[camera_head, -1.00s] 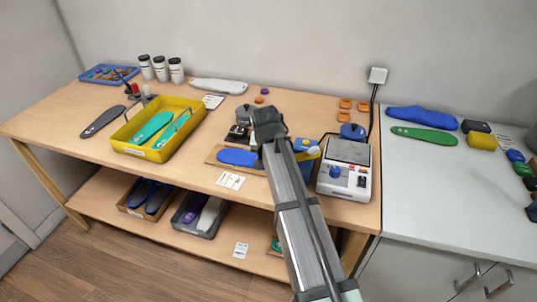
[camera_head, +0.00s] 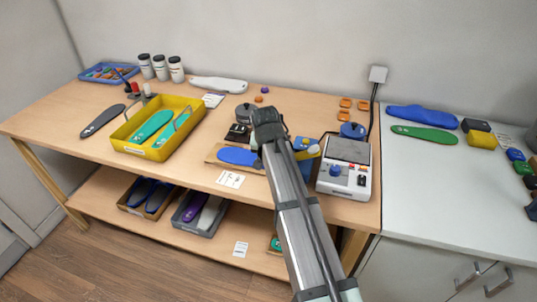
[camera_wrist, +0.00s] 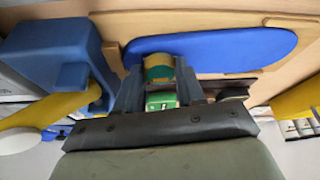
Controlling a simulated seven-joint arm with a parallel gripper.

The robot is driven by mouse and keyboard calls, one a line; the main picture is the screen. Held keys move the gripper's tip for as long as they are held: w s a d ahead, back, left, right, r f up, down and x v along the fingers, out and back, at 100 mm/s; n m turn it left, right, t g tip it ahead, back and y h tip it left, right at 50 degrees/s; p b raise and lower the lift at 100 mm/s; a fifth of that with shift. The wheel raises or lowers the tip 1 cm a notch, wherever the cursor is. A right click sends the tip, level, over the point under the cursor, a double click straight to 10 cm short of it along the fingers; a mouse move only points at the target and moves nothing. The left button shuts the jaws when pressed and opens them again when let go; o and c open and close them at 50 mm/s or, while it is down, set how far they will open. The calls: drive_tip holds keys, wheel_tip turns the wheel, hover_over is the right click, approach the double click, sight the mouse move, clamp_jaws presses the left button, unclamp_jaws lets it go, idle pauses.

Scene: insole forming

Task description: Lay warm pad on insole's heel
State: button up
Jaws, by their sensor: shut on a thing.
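The blue insole (camera_head: 237,156) lies on a wooden board (camera_head: 213,158) near the front of the bench. It also shows in the wrist view (camera_wrist: 235,50), with one end behind my gripper. My gripper (camera_wrist: 160,88) is shut on a small pad (camera_wrist: 158,68), which looks green with a tan-orange band. The pad is at the insole's left end in the wrist view and overlaps its outline there. I cannot tell whether it touches the insole. In the head view my arm hides the pad and the board's right side.
A blue stand (camera_wrist: 55,45) with a yellow part is close beside my gripper. A white heating device (camera_head: 344,181) stands to the right. A yellow tray (camera_head: 188,141) with green insoles is at left. A dark clamp-like tool (camera_head: 238,134) stands behind the board.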

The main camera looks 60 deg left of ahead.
drive_tip(key=o, duration=1.1)
drive_tip(key=shift+o, duration=0.2)
drive_tip(key=o, duration=0.3)
drive_tip(key=shift+o, duration=0.2)
drive_tip(key=shift+r, duration=0.1)
drive_tip(key=shift+r, duration=3.9)
